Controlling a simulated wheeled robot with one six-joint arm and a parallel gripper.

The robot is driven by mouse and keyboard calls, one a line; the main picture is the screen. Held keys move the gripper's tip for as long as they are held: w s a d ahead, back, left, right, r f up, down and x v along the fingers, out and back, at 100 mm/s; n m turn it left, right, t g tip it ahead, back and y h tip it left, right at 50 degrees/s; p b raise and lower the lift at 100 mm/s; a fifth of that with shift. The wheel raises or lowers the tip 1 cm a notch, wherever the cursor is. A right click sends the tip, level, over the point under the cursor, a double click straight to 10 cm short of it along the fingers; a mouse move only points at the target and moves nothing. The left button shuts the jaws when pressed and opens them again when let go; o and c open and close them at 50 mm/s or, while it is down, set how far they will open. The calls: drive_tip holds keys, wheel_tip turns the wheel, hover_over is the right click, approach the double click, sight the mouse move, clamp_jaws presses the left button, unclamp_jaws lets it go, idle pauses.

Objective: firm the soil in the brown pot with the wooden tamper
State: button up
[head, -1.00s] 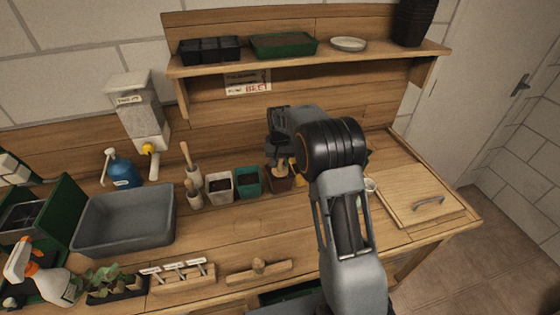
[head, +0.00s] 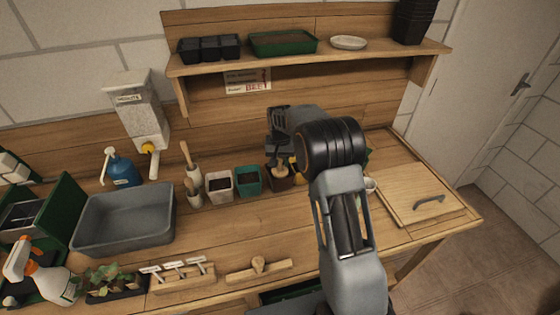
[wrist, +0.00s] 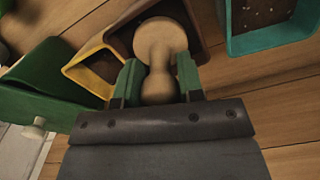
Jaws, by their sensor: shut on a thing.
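The wooden tamper (wrist: 160,40) is pale, with a wide round end and a narrower handle. My gripper (wrist: 158,88) is shut on its handle in the wrist view. In the head view the gripper (head: 278,152) is at the back of the bench, with the tamper (head: 278,172) below it. The brown pot (wrist: 204,52) is under the tamper's round end, which covers much of its dark soil. The brown pot (head: 284,184) also shows in the head view, partly hidden by the tamper. I cannot tell whether the tamper touches the soil.
A teal pot (head: 248,181) and a white pot (head: 219,187) stand left of the brown pot. A yellow pot (wrist: 76,72) is close on its other side. A grey tub (head: 125,222) sits farther left. The bench front has a wooden tool (head: 258,269).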

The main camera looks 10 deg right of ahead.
drive_tip(key=shift+r+p, duration=3.35)
drive_tip(key=shift+r, duration=1.35)
